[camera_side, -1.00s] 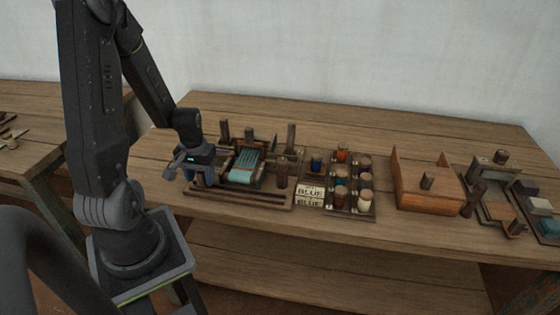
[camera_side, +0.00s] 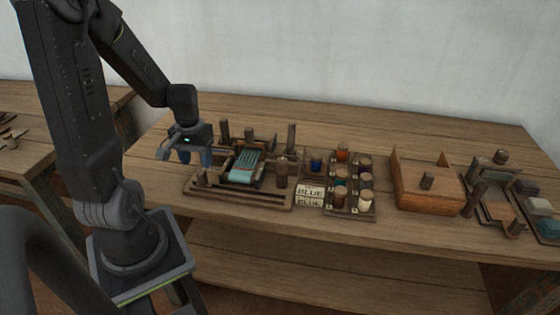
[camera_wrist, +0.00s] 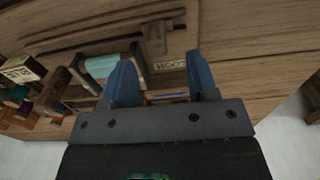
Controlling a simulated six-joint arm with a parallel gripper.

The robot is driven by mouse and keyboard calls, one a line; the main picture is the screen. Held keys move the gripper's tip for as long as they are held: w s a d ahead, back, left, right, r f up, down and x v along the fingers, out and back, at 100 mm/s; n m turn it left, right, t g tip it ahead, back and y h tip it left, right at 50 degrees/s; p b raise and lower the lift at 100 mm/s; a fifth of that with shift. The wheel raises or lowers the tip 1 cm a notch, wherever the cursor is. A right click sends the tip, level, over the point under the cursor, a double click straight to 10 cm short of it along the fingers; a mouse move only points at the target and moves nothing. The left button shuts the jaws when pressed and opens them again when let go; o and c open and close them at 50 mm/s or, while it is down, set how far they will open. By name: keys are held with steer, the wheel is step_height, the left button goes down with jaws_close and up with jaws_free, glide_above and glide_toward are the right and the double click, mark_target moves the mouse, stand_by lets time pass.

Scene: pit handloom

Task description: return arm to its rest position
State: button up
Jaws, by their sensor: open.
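My gripper (camera_side: 190,157) hangs above the left end of the small loom (camera_side: 238,199) on the wooden table, with its fingers pointing down. In the wrist view my gripper (camera_wrist: 163,80) shows two blue fingers spread apart with nothing held between them. The loom carries teal cloth (camera_side: 247,164) in its middle, with upright wooden pegs around it. Part of the loom also shows between and beyond the fingers in the wrist view (camera_wrist: 160,62).
Right of the loom are label cards (camera_side: 311,195), a rack of coloured spools (camera_side: 350,207), a wooden box (camera_side: 428,196) and a small wooden device (camera_side: 494,205). The table behind the loom (camera_side: 330,120) is clear. Another table (camera_side: 40,150) stands at left.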

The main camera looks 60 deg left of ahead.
steer(key=shift+r, duration=0.3)
steer(key=w+d+r+m+t+y, duration=0.1)
steer(key=w+d+r+m+t, duration=0.3)
steer(key=d+r, duration=0.7)
steer(key=s+d+r+m, duration=0.2)
steer(key=d+r, duration=0.1)
steer(key=d, duration=0.2)
steer(key=s+d+r+m+t+h, duration=0.1)
steer(key=s+d+r+m, duration=0.1)
steer(key=d, duration=0.4)
steer(key=shift+r+m+t, duration=0.3)
steer(key=shift+r+m, duration=0.15)
steer(key=shift+m, duration=0.05)
